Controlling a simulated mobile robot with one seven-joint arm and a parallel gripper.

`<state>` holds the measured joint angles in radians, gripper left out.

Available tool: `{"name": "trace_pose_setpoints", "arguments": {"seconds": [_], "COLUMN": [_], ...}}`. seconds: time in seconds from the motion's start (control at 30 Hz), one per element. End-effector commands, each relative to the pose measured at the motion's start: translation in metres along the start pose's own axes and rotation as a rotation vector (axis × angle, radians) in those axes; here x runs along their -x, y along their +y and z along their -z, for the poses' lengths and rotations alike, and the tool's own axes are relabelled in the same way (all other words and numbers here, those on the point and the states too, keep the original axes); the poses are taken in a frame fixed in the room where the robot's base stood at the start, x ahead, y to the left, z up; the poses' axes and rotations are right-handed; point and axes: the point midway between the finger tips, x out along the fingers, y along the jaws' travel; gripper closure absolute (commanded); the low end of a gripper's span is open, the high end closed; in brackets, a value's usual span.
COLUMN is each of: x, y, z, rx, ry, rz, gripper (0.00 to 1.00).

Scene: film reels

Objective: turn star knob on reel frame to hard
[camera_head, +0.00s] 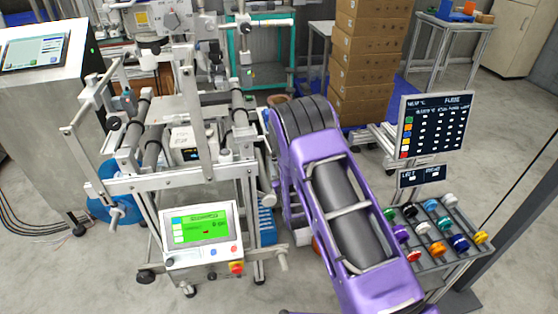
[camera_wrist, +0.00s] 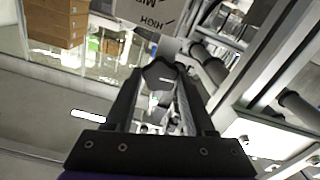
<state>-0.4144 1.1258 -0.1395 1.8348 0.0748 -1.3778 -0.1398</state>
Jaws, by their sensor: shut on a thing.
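The reel frame (camera_head: 160,183) is a silver metal frame with dark rollers, left of centre in the head view. In the wrist view, parts of its bars and rollers appear at the upper right (camera_wrist: 213,68). A dark star knob (camera_wrist: 160,71) sits between the tips of my gripper (camera_wrist: 160,84), which is shut on it. A pale plate (camera_wrist: 140,22) with upside-down lettering, "HIGH" and part of another word, is just beyond the knob. In the head view my purple arm hides the gripper and the knob. The knob's pointer setting cannot be read.
A control box with a green screen (camera_head: 202,232) is on the frame's front. Stacked cardboard boxes (camera_head: 364,60) stand behind my arm. A rack of coloured spools (camera_head: 432,240) and a dark display board (camera_head: 436,123) are at the right. Grey floor is open at the far right.

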Motion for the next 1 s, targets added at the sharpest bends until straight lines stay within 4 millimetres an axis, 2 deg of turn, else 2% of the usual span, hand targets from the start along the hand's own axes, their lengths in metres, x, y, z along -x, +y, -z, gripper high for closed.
{"name": "trace_pose_setpoints", "arguments": {"seconds": [0.63,0.67,0.8,0.83,1.0], "x": [0.0006,0.0006,0.0005,0.0004,0.0002], "y": [-0.001,-0.001,-0.0007,-0.0006,-0.0003], "z": [-0.0006,-0.0007,-0.0006,-0.0006,-0.0004], "rx": [-0.054,-0.053,-0.053,-0.053,-0.053], "ry": [-0.001,-0.002,-0.001,-0.001,-0.001], "rz": [0.002,0.002,0.002,0.001,0.001], "gripper": [1.0,0.44,0.18,0.15,0.15]}}
